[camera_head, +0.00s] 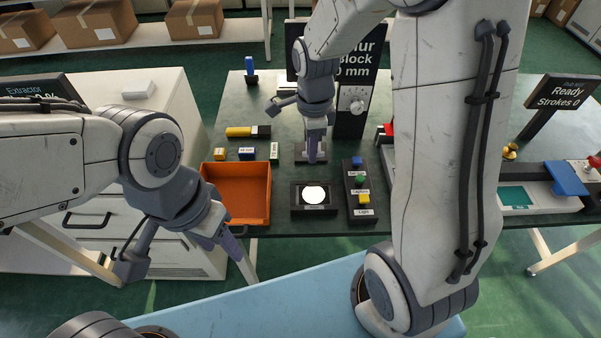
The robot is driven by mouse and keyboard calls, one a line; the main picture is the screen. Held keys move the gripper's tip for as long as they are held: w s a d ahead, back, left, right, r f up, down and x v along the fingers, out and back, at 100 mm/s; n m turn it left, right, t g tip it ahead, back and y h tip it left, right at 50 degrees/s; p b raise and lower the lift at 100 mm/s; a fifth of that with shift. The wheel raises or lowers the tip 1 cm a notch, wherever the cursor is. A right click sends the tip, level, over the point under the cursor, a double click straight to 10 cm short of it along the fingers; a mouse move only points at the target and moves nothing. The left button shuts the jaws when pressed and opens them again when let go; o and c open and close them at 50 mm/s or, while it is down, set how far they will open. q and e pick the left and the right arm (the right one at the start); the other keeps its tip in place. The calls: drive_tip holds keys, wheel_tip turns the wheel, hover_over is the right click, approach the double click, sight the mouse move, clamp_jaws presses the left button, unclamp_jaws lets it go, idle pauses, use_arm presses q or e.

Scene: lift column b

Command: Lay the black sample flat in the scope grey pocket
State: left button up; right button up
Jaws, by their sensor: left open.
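My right gripper (316,158) points straight down at a small dark grey plate (301,157) on the green table; its fingers look close together, and whether they hold anything is hidden. I cannot make out the black sample; it may be hidden by the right gripper or arm. I cannot tell for sure which part is the scope's grey pocket. In front of the plate is a dark unit (298,198) with a bright round white window (314,194). My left gripper (234,248) is open and low, off the table's front edge, below the orange bin.
An orange bin (209,186) stands left of the lit unit. Right of it is a button box (352,185) with blue, green and yellow buttons. Small coloured blocks (246,153) and a yellow-black stick (240,132) lie behind the bin. A dial post (355,100) stands behind the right gripper.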

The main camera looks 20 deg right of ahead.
drive_tip(key=s+a+r+n, duration=0.2)
drive_tip(key=s+a+n, duration=0.2)
drive_tip(key=n, duration=0.5)
drive_tip(key=s+a+r+n, duration=0.2)
drive_tip(key=s+a+n, duration=0.2)
drive_tip(key=s+n, duration=0.5)
drive_tip(key=s+a+r+n+y, duration=0.1)
drive_tip(key=s+a+r+n, duration=0.2)
drive_tip(key=s+n, duration=0.4)
drive_tip(key=shift+a+n, duration=0.55)
drive_tip(key=shift+n, duration=0.55)
